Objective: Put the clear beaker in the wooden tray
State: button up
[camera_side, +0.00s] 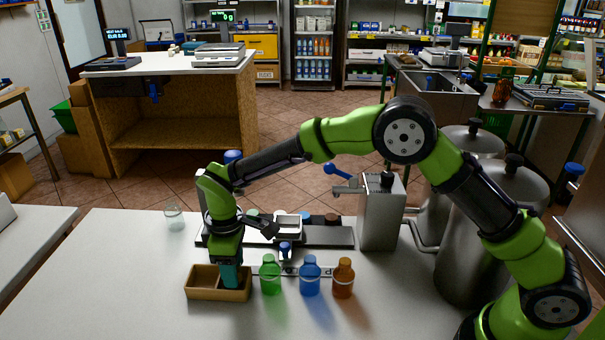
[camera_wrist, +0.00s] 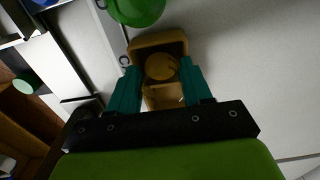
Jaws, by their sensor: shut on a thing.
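The wooden tray (camera_side: 204,293) is on the white table, left of the coloured bottles. My gripper (camera_side: 230,280) points down into it, and its teal fingers hide part of the tray. In the wrist view, the fingers of my gripper (camera_wrist: 162,85) are shut on a round, see-through-looking thing, which I take for the clear beaker (camera_wrist: 162,66). It shows the brown of the tray (camera_wrist: 157,41) around and below it. I cannot tell whether its base touches the tray floor. In the side view the held thing is hidden.
Green (camera_side: 270,277), blue (camera_side: 310,277) and amber (camera_side: 343,279) bottles stand in a row close to the tray's right. Another clear glass vessel (camera_side: 174,218) stands at the back left. A dark rack (camera_side: 328,237) and a metal dispenser (camera_side: 381,215) are behind. The table's front left is clear.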

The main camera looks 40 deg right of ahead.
jog(key=shift+f, duration=0.25)
jog(key=o, duration=1.4)
jog(key=shift+r, duration=0.1)
notch_tip(320, 180, up, 8)
dwell(0.5)
